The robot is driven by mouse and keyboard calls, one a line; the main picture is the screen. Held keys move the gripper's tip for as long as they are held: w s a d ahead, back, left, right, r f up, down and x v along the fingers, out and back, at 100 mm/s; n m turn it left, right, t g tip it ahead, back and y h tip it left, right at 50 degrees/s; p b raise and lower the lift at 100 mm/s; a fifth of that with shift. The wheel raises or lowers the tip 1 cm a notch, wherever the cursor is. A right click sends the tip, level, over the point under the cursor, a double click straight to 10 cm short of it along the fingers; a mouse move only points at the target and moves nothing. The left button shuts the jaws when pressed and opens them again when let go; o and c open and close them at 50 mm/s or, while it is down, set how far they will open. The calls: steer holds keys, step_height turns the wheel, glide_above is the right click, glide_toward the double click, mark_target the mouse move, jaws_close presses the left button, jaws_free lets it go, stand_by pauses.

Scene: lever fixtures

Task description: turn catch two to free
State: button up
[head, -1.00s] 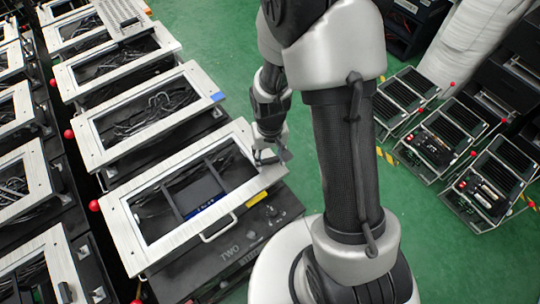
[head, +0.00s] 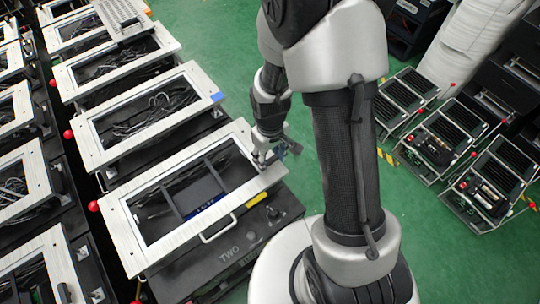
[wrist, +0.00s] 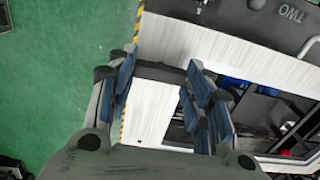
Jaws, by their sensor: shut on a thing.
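Unit two is a dark box with a pale metal frame (head: 160,262) and "TWO" lettered on its front; the frame also shows in the wrist view (wrist: 158,110). Catch two (wrist: 160,72) is a dark bar at the frame's corner, near the yellow-black striped edge. My gripper (wrist: 160,80) has its blue-padded fingers on either side of this bar and is shut on it. In the head view my gripper (head: 268,160) is at the frame's right-hand corner, and the catch is mostly hidden there. Any mark for the free position is not readable.
Similar framed units (head: 155,115) stand in a row behind and to the left, with red knobs (head: 93,206) between them. A white handle (head: 218,230) sticks out from unit two's front.

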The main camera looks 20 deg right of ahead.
mark_target(270, 160)
steer(key=o, duration=1)
steer(key=shift+o, duration=0.2)
step_height(270, 160, up, 12)
stand_by(0.4)
